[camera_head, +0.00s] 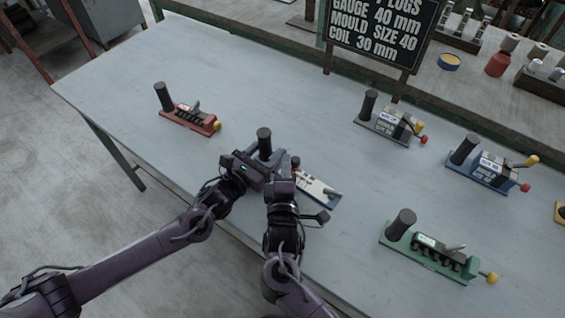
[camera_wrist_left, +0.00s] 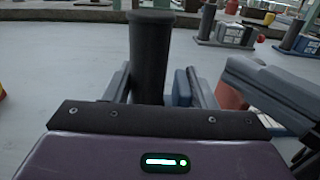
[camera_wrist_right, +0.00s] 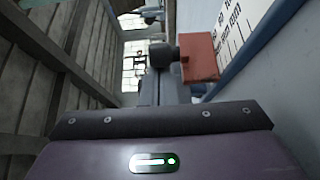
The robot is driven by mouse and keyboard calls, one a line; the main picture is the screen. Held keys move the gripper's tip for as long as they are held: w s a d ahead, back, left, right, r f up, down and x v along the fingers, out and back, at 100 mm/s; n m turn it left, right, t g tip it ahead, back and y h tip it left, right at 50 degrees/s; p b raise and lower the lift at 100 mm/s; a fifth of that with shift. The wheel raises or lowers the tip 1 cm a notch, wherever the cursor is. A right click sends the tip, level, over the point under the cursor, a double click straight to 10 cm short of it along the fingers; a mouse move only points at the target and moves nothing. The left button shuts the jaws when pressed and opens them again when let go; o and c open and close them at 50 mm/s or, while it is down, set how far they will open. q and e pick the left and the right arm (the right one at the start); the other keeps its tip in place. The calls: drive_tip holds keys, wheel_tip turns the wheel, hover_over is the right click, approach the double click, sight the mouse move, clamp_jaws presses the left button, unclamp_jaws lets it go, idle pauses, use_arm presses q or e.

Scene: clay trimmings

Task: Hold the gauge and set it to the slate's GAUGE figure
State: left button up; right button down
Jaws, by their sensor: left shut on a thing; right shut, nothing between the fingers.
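The slate (camera_head: 384,30) reads GAUGE 40 mm, with MOULD SIZE 40 and COIL 30 mm below. The gauge is a blue-edged base with a white scale plate (camera_head: 318,189) and a dark upright post (camera_head: 264,136) at its left end. My left gripper (camera_head: 263,157) is shut on the post, which stands upright between its fingers in the left wrist view (camera_wrist_left: 148,60). My right gripper (camera_head: 291,174) is shut and empty, beside the gauge's red slider (camera_wrist_right: 200,56) and its dark knob (camera_wrist_right: 163,54). Whether they touch is unclear. The slider's reading is hidden.
A red device (camera_head: 188,117) stands at the left, a grey one (camera_head: 388,125) and a blue one (camera_head: 483,168) at the right, and a green one (camera_head: 428,256) at the front right. The grey table (camera_head: 130,80) is clear at the far left.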

sight(299, 164)
drive_tip(key=shift+d, duration=0.1)
